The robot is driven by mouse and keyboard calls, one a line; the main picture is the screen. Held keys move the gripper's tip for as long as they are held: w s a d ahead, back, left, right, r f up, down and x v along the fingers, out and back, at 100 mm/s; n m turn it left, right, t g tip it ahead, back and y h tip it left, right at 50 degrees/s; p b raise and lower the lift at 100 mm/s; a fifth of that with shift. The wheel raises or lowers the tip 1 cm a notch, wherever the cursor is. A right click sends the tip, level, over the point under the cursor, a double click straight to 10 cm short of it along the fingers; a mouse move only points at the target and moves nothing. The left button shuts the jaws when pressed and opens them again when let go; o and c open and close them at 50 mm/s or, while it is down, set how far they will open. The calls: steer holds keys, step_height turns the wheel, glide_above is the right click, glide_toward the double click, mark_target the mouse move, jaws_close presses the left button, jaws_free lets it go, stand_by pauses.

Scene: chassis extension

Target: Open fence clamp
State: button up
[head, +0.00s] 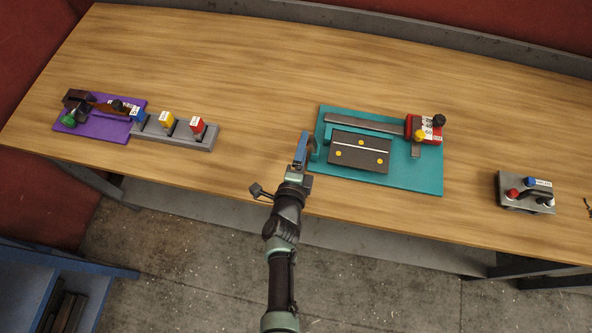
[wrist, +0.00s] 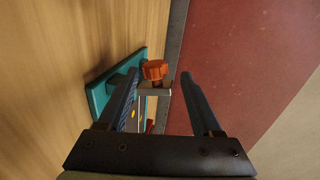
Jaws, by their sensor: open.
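A teal board (head: 425,175) lies on the table, bearing a long grey bar (head: 362,123) like a fence and a dark plate (head: 345,153) with yellow dots. A red block (head: 424,127) with a black knob and a yellow knob sits at the bar's right end. My gripper (head: 305,138) is at the board's left edge. In the wrist view, my gripper (wrist: 160,74) is open and empty, and an orange knob (wrist: 155,70) on a grey piece (wrist: 154,89) appears between the fingertips. I cannot tell whether the fingers reach around it. The teal board (wrist: 98,96) shows behind the left finger.
A purple board (head: 104,128) and a grey rail (head: 175,133) with coloured blocks are at the left. A grey box (head: 525,192) with red and blue knobs stands at the right. The wooden table (head: 250,70) is clear behind my gripper.

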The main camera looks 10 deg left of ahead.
steer(key=v, duration=1)
steer(key=shift+s, duration=0.25)
steer(key=shift+w+r, duration=0.1)
